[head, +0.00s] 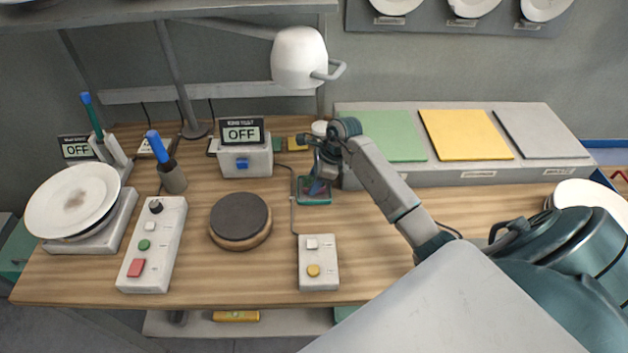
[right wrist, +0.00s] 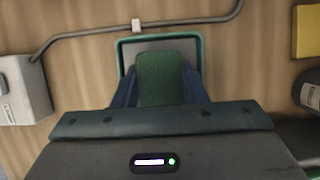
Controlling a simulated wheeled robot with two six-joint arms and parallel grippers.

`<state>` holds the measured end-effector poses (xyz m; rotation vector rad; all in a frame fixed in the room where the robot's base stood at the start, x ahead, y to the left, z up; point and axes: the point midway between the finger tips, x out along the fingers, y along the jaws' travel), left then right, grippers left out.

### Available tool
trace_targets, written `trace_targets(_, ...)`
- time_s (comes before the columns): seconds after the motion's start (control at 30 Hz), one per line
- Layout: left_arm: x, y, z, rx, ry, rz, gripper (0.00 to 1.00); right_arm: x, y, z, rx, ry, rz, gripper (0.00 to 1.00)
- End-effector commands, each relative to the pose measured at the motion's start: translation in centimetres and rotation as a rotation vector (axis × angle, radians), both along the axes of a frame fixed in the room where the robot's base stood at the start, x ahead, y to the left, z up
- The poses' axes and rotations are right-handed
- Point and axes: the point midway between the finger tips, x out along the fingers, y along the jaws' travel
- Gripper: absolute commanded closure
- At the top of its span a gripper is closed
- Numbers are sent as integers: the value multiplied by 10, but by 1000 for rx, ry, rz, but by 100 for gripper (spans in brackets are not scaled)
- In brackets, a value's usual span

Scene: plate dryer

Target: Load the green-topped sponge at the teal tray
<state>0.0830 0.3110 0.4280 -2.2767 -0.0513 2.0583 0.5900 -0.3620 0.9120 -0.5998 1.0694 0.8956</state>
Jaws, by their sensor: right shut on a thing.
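The green-topped sponge (right wrist: 165,78) is between the blue fingers of my right gripper (right wrist: 160,92), which is shut on it, in the right wrist view. The teal tray (right wrist: 196,42), with a grey inside, lies beneath and just beyond the sponge. In the head view the right gripper (head: 317,187) points down over the teal tray (head: 322,201) on the wooden bench. The gripper mostly hides the sponge there. I cannot tell whether the sponge touches the tray floor. My left gripper is not in view.
A white box with an OFF display (head: 242,132) stands left of the tray. A control box with a yellow button (head: 318,263) is in front, and a round dark plate (head: 240,218) is front left. A raised shelf with coloured mats (head: 465,135) is at right. A cable runs beside the tray.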

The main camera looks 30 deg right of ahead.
Motion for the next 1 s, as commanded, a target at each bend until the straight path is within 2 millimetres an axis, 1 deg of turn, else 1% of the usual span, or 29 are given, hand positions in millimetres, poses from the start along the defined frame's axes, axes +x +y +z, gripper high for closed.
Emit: trace_targets(1.0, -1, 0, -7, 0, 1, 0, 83, -1, 0, -2, -1, 3, 0, 80)
